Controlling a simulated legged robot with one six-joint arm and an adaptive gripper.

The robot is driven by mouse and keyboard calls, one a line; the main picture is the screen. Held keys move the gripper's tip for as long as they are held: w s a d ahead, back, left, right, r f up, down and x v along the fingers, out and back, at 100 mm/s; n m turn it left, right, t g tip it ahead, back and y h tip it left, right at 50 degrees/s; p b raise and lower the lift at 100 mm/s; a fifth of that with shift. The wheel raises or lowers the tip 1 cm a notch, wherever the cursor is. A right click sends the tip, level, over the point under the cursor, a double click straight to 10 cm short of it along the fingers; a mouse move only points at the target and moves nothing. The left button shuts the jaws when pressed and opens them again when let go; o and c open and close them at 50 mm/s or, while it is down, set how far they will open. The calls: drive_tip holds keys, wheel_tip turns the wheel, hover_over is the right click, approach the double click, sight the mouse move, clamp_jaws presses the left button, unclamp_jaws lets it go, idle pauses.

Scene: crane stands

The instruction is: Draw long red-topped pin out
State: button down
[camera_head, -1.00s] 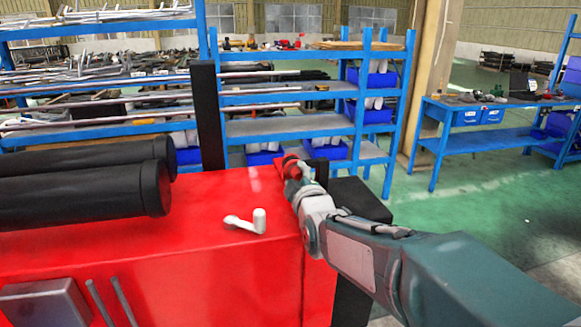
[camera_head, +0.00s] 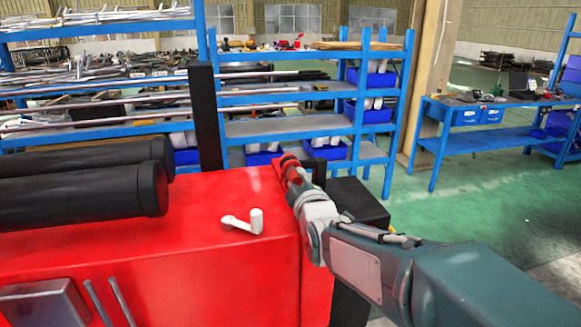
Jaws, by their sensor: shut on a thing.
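My gripper (camera_head: 289,168) is at the far right corner of the red machine body (camera_head: 180,258), at the end of my arm reaching in from the lower right. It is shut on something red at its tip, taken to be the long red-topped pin. The pin's shaft is hidden behind my gripper and wrist, so I cannot tell how deep it sits. A black bracket stands just right of my gripper.
A white crank-shaped handle (camera_head: 245,221) lies on the red top. Black cylinders (camera_head: 80,196) lie at the left, and a black post (camera_head: 207,118) stands behind. A black block (camera_head: 358,204) is right of my wrist. Blue shelving (camera_head: 290,98) fills the background; green floor is open at right.

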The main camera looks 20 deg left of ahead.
drive_tip(key=shift+v, duration=4.15)
